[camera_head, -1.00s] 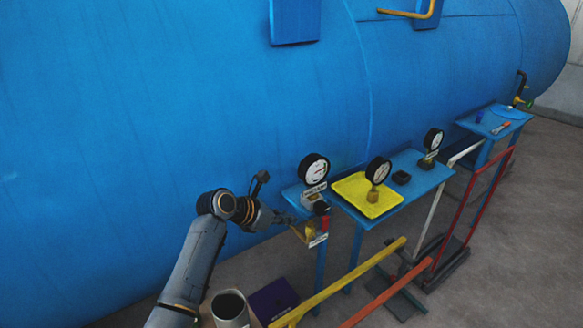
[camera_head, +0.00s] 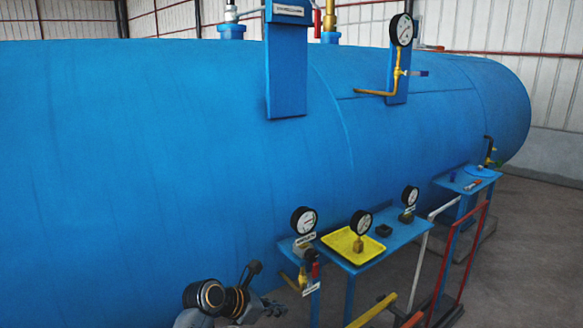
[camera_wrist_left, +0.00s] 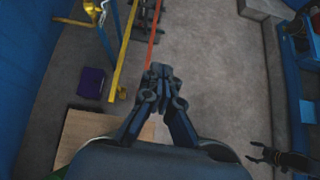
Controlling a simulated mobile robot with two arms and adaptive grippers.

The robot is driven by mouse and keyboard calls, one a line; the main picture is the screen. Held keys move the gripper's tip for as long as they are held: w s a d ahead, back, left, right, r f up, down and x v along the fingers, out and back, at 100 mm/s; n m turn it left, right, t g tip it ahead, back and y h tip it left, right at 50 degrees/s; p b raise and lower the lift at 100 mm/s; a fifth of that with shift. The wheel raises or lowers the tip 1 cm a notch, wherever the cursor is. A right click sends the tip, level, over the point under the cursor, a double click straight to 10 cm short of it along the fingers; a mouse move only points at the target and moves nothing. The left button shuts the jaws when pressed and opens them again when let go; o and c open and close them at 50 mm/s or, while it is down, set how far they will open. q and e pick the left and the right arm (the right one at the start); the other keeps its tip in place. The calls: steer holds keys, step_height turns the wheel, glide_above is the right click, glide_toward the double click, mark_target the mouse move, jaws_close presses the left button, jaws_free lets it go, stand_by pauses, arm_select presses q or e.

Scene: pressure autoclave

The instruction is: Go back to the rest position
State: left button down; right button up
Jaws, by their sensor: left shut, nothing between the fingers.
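My left gripper (camera_head: 274,308) is at the bottom edge of the head view, in front of the blue autoclave (camera_head: 180,170) and left of the small gauge stand. In the left wrist view its fingers (camera_wrist_left: 160,78) are closed together with nothing between them, above the grey floor. It touches nothing that I can see. A dark shape that looks like my right gripper (camera_wrist_left: 272,157) shows at the lower right of the left wrist view.
A blue table (camera_head: 399,239) carries a yellow tray (camera_head: 340,243) and gauges, right of my left gripper. A red rail (camera_head: 467,262) and a yellow rail (camera_head: 372,311) stand in front. A purple box (camera_wrist_left: 91,83) lies on the floor. Open floor (camera_wrist_left: 215,60) lies to the right.

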arm_select(q)
steer(key=s+a+f+m+y, duration=0.1)
steer(key=s+a+f+m, duration=0.25)
steer(key=s, duration=0.25)
steer(key=s+a+f+m+g+y, duration=0.1)
steer(key=s+a+f+m+y, duration=0.1)
steer(key=s+f+m, duration=0.35)
steer(key=s+a+f+m+y, duration=0.1)
steer(key=s+a+f+m, duration=0.2)
steer(key=s, duration=0.4)
steer(key=s+a+m+g+y, duration=0.1)
steer(key=s+a+m, duration=0.2)
steer(key=s+m, duration=0.3)
steer(key=s+a+r+m+y, duration=0.1)
steer(key=s+a+m+y, duration=0.15)
steer(key=s, duration=0.55)
steer(key=s+a+m+g+y, duration=0.1)
steer(key=s+a+m, duration=0.2)
steer(key=s+m, duration=0.3)
step_height(320, 180, down, 30)
steer(key=s+g+b, duration=0.1)
steer(key=s+b, duration=0.1)
steer(key=b, duration=0.1)
steer(key=s+a+f+g+b, duration=0.1)
steer(key=s+a+f+b, duration=0.2)
steer(key=s+f, duration=1.3)
steer(key=shift+s+f, duration=0.2)
steer(key=shift+f, duration=0.6)
arm_select(e)
step_height(320, 180, down, 6)
